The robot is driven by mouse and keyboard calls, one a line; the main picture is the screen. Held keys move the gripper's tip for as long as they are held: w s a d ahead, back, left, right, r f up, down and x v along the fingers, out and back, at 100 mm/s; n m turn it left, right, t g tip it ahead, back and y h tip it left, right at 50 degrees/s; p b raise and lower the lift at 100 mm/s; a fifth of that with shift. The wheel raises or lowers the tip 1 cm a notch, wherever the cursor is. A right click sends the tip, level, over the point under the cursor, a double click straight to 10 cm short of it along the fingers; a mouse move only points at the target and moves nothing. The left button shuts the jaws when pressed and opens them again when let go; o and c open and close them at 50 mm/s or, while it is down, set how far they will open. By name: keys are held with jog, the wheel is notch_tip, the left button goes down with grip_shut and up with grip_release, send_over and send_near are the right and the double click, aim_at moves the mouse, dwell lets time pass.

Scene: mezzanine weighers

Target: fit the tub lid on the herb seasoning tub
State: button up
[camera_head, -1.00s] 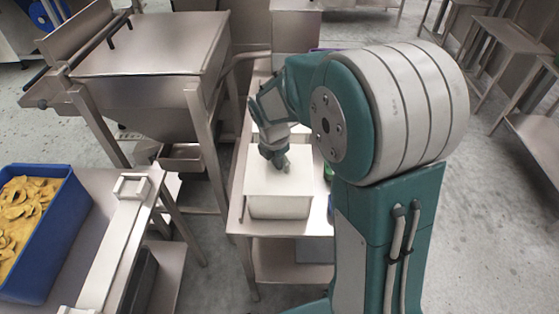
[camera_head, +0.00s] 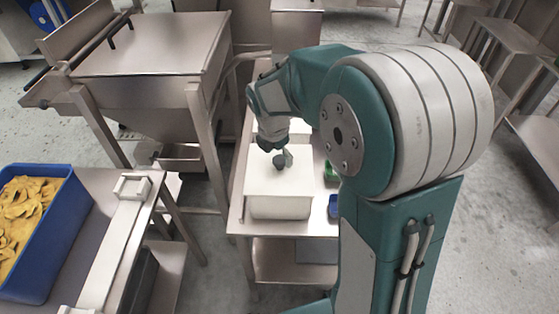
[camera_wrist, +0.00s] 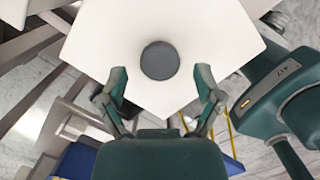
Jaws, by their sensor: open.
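The white, square-sided herb seasoning tub (camera_head: 280,207) stands upright on the narrow steel table. The flat white tub lid (camera_head: 262,181) lies across its top and looks level; any small gap at the rim is too fine to tell. A dark round knob (camera_head: 279,161) stands at the lid's middle. In the wrist view, the lid (camera_wrist: 215,35) fills the top and the knob (camera_wrist: 160,60) lies ahead of my fingers. My gripper (camera_wrist: 160,82) is open, with one finger to each side and nothing between the tips. The tub's contents are hidden.
A green item (camera_head: 330,171) and a blue container (camera_head: 334,206) sit right of the tub, partly behind my arm. A steel hopper machine (camera_head: 150,45) stands at left. A blue crate (camera_head: 33,262) of yellow-orange pieces is at lower left. Floor at right is open.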

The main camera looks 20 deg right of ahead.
aim_at(275, 163)
notch_tip(275, 163, up, 9)
jog(key=a, duration=0.1)
jog(key=s+r+m+t, duration=0.2)
jog(key=s+m, duration=0.8)
jog(key=m, duration=0.1)
jog(key=s+d+r+m+t+y, duration=0.1)
jog(key=s+m+t, duration=0.1)
jog(key=s+m, duration=0.8)
jog(key=shift+s+d+r+m+t+y, duration=0.2)
jog(key=shift+s+r+m+t+y, duration=0.15)
jog(key=shift+m, duration=0.85)
